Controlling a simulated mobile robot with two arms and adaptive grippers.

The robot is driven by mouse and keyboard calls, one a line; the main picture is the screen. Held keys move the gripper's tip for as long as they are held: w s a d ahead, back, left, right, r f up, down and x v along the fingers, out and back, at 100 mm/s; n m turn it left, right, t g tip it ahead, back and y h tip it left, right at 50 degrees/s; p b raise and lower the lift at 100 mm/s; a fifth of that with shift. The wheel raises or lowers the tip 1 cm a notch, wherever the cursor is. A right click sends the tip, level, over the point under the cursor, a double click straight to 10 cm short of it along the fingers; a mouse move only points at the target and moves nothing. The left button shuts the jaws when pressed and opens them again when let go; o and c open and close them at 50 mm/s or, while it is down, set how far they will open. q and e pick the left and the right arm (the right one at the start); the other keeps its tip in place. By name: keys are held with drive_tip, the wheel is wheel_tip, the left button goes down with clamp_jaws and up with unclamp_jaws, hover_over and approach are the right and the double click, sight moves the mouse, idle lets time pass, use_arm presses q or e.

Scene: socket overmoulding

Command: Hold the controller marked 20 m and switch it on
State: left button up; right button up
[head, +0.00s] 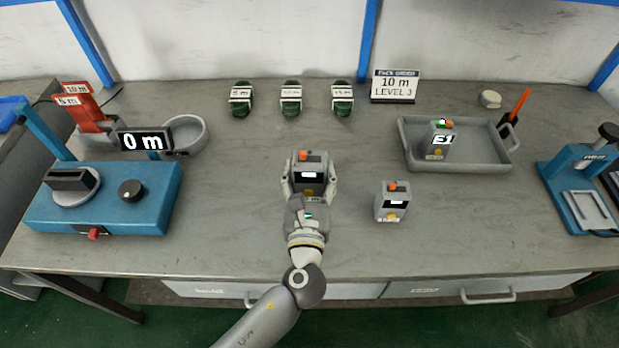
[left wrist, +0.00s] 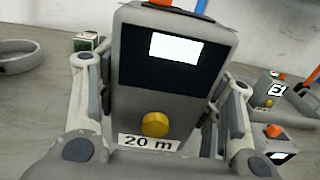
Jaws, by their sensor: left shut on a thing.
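The controller marked 20 m (head: 309,176) is a grey box with an orange top knob, a dark front with a blank white display, and a yellow button. In the left wrist view the controller (left wrist: 172,87) fills the middle, and its label reads 20 m. My left gripper (head: 309,186) is shut on it, with a finger on each side. The display shows no readable text. I cannot tell whether the controller touches the table. My right gripper is not in view.
A similar controller (head: 393,203) stands to the right on the bench. Another controller, showing E1 (head: 440,141), stands in a grey tray (head: 480,163). Three green coils (head: 291,98) and a pack order sign (head: 395,86) are at the back. A blue machine (head: 105,205) stands left.

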use_arm(q)
drive_tip(key=shift+w, duration=0.3)
drive_tip(key=shift+f+b, duration=4.7)
drive_tip(key=shift+f, duration=1.55)
drive_tip(key=shift+f, duration=0.2)
